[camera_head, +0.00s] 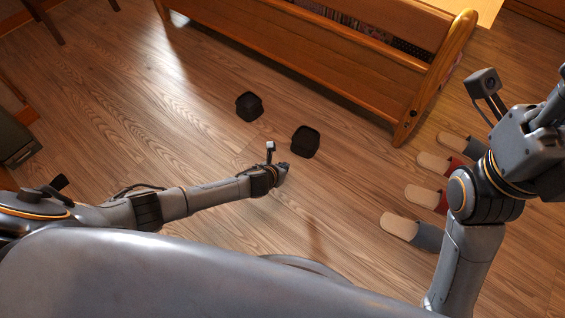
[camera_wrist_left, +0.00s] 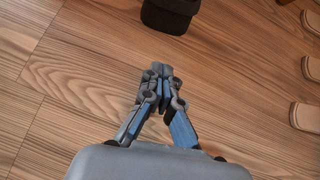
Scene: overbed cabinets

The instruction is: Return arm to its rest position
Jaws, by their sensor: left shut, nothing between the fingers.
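My left arm comes in from the left in the head view and reaches out low over the wooden floor. Its gripper (camera_head: 283,170) is shut and empty. In the left wrist view the left gripper's fingertips (camera_wrist_left: 161,70) meet with nothing between them, above bare floor. My right arm (camera_head: 475,215) rises bent at the right side of the head view. Its gripper's fingers are cut off by the frame's right edge.
Two black objects (camera_head: 249,106) and (camera_head: 305,141) stand on the floor just beyond the left gripper. Several slippers (camera_head: 399,226) lie at the right. A wooden bed frame (camera_head: 330,55) stands at the back. The floor (camera_head: 110,120) at the left is largely clear.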

